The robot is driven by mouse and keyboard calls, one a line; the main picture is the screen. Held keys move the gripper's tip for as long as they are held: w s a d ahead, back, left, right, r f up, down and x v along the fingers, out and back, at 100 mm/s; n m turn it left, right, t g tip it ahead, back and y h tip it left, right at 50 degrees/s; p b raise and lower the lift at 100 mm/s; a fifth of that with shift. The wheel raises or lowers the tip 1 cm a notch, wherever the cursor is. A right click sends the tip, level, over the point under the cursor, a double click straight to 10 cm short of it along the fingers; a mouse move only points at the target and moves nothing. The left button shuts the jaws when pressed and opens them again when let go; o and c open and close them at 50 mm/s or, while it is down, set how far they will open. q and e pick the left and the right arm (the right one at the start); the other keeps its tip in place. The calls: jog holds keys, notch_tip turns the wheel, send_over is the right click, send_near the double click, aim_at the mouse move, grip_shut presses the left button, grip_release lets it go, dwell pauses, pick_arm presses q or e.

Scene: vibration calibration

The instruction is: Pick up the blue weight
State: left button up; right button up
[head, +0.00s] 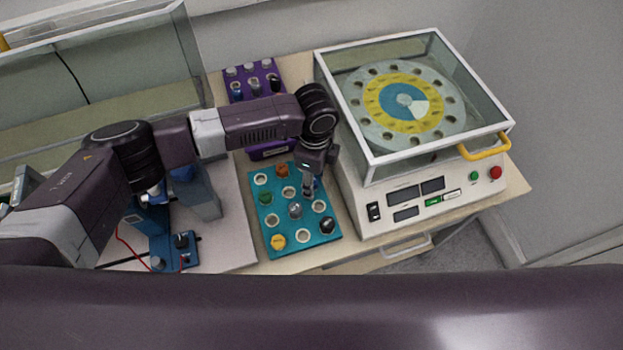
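A teal rack (270,221) with round holes stands on the table in the head view and holds several coloured weights. My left gripper (308,190) points down over the rack's right side, close to its upper right holes. A small patch of blue (317,184) shows beside the fingers; it may be the blue weight, mostly hidden by the gripper. The fingers are too small and dark to tell whether they are open or shut. My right gripper is not in view.
Orange (282,170), green (265,198), grey (295,210), yellow (278,241) and black (327,225) weights stand around the gripper. A purple rack (262,151) is behind my arm. A glass-lidded machine (377,174) stands close on the right, a blue device (176,251) on the left.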

pick_arm(q)
jog(key=c, duration=1)
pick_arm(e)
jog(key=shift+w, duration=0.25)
pick_arm(q)
jog(key=shift+c, duration=0.2)
